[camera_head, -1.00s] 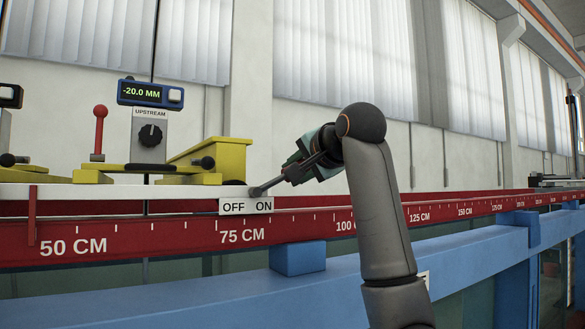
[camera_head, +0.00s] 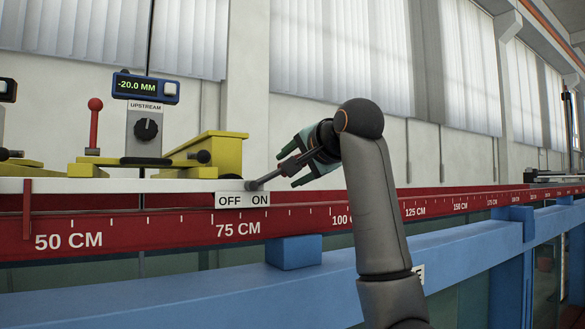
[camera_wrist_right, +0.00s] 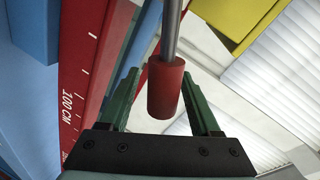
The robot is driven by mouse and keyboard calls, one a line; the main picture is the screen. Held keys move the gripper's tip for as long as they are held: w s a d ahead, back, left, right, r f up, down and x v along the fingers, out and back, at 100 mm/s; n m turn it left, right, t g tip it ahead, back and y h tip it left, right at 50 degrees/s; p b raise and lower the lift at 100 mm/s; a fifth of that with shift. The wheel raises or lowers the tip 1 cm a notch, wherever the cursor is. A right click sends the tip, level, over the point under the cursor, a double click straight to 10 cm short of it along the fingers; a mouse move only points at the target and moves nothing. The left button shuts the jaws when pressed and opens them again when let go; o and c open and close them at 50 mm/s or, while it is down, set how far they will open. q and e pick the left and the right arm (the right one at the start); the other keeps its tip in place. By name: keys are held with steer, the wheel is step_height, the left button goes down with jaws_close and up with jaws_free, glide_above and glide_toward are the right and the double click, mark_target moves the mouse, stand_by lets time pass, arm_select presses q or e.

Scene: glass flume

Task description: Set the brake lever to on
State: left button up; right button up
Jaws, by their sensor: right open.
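The brake lever is a grey rod (camera_head: 268,177) pivoted just above a white OFF/ON plate (camera_head: 242,199). It leans up to the right, on the ON side. My right gripper (camera_head: 289,168) is open at the lever's upper end. In the wrist view its green fingers (camera_wrist_right: 160,84) stand on either side of the red grip, with a gap to each side. My left gripper is not in view.
A yellow carriage (camera_head: 218,157) with an UPSTREAM knob (camera_head: 146,129) and a display (camera_head: 145,88) reading -20.0 MM stands to the left. A red-knobbed lever (camera_head: 95,120) stands on it. The red scale rail (camera_head: 180,228) and blue beam (camera_head: 200,285) run along the front.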

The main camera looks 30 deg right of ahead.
steer(key=shift+s, duration=0.1)
steer(key=b+v, duration=0.3)
steer(key=v, duration=0.9)
steer(key=shift+s, duration=0.2)
